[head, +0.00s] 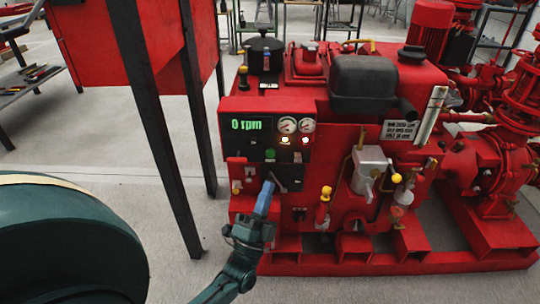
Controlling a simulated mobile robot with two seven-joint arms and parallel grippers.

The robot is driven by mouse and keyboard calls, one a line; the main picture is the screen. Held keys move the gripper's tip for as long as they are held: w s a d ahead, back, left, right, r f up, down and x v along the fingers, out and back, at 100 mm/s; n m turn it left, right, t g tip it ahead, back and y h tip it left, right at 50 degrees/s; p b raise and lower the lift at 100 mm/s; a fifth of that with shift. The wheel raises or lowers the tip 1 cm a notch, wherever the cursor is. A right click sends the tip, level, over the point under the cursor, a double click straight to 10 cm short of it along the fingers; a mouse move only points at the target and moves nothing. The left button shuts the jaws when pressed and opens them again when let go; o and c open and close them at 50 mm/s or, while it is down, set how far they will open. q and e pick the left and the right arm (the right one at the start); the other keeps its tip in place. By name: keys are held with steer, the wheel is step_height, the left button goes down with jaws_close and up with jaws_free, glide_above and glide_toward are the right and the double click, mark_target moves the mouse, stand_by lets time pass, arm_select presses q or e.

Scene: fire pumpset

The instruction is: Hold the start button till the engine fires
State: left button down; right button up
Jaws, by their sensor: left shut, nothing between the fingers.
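The red engine pumpset (350,170) has a dark control panel (240,145) on its front left. The panel display (247,125) reads 0 rpm in green. A green button (270,154) sits on the lower part of the panel; I cannot read its label. My left gripper (267,187) is shut, with its blue fingers pointing up just below the green button, apart from it in the picture. A small grey lever (278,182) shows beside the fingertips; I cannot tell if they touch it. My right gripper is not in view.
Two round gauges (297,125) and two lit lamps (295,140) are on the panel. Dark posts (150,110) under a red tank stand left of the engine. Yellow-knobbed valves (326,193) project at the right. Bare floor (90,130) lies to the left.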

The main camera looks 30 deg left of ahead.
mark_target(270, 154)
arm_select(q)
steer(key=shift+w, duration=0.1)
steer(key=w+a+b, duration=0.4)
steer(key=w, duration=0.3)
steer(key=shift+w+a, duration=0.15)
steer(key=shift+a, duration=0.15)
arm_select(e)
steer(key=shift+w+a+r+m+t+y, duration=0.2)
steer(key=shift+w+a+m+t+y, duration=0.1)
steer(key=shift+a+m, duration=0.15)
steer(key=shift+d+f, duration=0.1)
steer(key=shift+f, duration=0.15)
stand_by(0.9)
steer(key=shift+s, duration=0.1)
arm_select(q)
steer(key=shift+w+a, duration=0.2)
steer(key=shift+w, duration=0.15)
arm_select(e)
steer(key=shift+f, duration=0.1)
arm_select(q)
steer(key=shift+w+a+b, duration=0.25)
steer(key=shift+w+b, duration=0.1)
steer(key=shift+b, duration=0.05)
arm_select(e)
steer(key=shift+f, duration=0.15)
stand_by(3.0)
